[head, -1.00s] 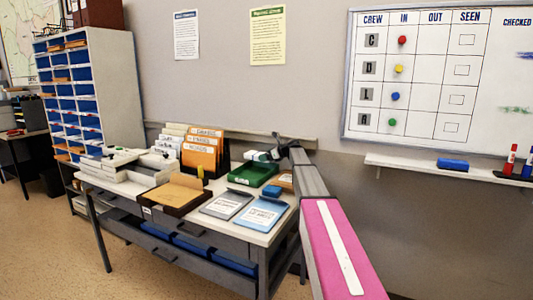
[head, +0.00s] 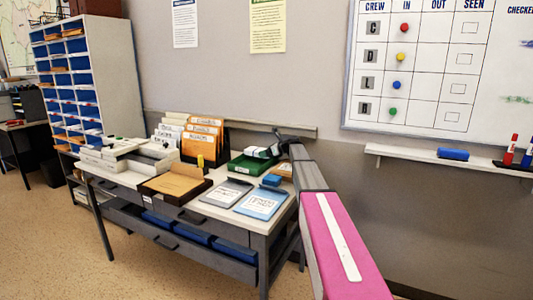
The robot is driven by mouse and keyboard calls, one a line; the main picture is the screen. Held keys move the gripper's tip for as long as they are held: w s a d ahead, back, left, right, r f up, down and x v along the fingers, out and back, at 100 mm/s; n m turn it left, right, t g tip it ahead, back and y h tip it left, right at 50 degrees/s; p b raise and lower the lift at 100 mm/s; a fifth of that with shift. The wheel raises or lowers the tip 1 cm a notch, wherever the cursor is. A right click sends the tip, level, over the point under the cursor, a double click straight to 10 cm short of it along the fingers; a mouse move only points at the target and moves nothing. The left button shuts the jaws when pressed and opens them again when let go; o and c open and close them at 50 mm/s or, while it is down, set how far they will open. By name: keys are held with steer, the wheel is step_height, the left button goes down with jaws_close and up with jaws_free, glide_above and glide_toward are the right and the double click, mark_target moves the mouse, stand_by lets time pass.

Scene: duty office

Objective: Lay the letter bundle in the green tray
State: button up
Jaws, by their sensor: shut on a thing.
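The green tray (head: 239,168) stands on the desk top, towards the back right. A small white bundle, which looks like the letter bundle (head: 257,152), is at the tray's back right part. My gripper (head: 272,150) is shut on the bundle, with my arm reaching in from the right. The fingertips are small and partly hidden. I cannot tell whether the bundle touches the tray floor or is just above it.
Blue and grey clipboards (head: 262,203) lie in front of the tray, with a small blue block (head: 272,180) beside it. A brown tray with an envelope (head: 175,185) and an orange file rack (head: 203,140) stand left. The whiteboard ledge (head: 400,154) is right.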

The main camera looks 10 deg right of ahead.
steer(key=o, duration=0.7)
steer(key=shift+c, duration=0.2)
steer(key=v, duration=1)
steer(key=shift+s+d+r, duration=0.2)
steer(key=shift+d, duration=0.1)
